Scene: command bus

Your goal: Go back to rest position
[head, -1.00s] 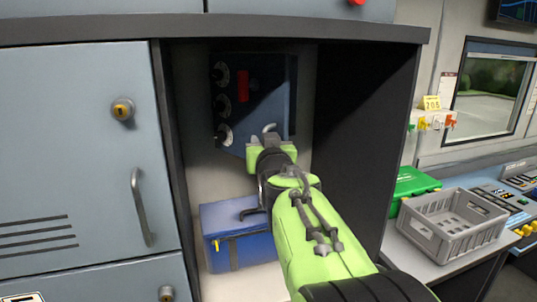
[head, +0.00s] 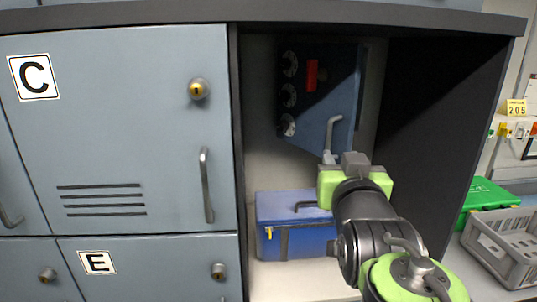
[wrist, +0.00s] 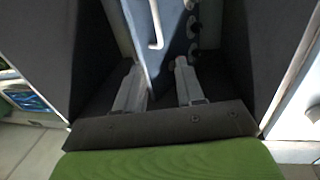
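My gripper (head: 355,160), with green sides and grey fingers, is in front of the open cabinet bay in the head view. In the wrist view my gripper (wrist: 158,72) has its two fingers apart, with nothing held between them. A blue control panel (head: 318,90) with round dials and a red switch is at the back of the bay. Its bent grey handle (head: 329,134) is just left of and above my gripper in the head view. The handle (wrist: 157,26) shows beyond the fingertips in the wrist view, apart from them.
A blue case (head: 280,206) sits on the bay floor, partly behind my arm. The dark bay side wall (head: 430,120) is at the right. Closed locker door C (head: 120,130) is at the left. A green case (head: 487,194) and a grey crate (head: 500,245) stand on the right counter.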

